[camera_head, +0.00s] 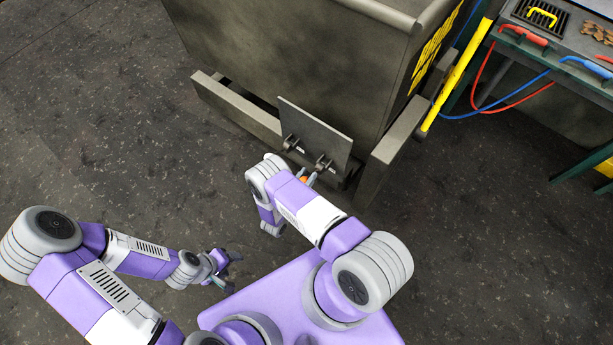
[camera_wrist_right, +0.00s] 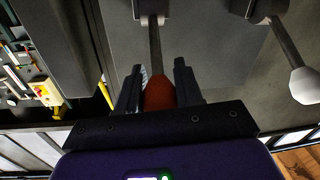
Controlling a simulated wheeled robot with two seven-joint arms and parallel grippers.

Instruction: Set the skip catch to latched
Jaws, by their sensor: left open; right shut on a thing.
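The skip (camera_head: 290,50) is a large grey metal bin at the top of the head view. A flat grey plate (camera_head: 315,130) stands at its near lower side, with two small lever mounts on it. In the right wrist view one lever (camera_wrist_right: 155,48) ends in a red-orange knob (camera_wrist_right: 158,94). My right gripper (camera_wrist_right: 160,88) is shut on this knob, with a finger on each side; it also shows in the head view (camera_head: 306,178), partly hidden by my arm. A second lever with a white knob (camera_wrist_right: 305,86) hangs to the right, untouched. My left gripper (camera_head: 230,272) is open and empty, low at left.
A yellow bar (camera_head: 455,80) leans beside the skip's right side. A bench (camera_head: 570,45) at the upper right carries a grill, red and blue handled tools and hoses. The dark floor (camera_head: 110,130) on the left is clear.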

